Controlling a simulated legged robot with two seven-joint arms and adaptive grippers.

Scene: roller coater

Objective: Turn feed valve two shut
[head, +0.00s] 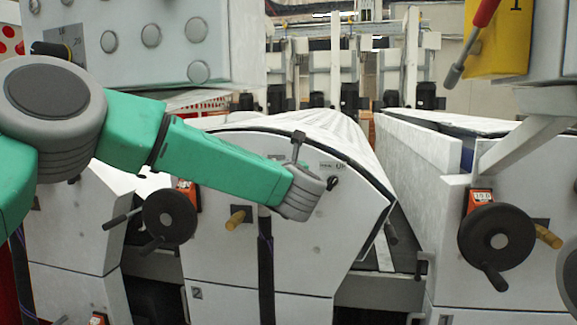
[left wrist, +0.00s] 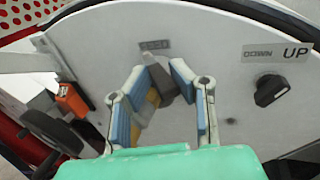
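In the left wrist view my left gripper (left wrist: 163,80) has its two blue-padded fingers apart. My right gripper is not in view.
A black knob (left wrist: 271,90) under a DOWN/UP label sits right of the fingers. Black handwheels with orange counters stand left (head: 170,215) and right (head: 497,237). A brass-coloured knob (head: 236,219) projects left of my wrist. A grey panel with round buttons (head: 150,35) hangs above my arm.

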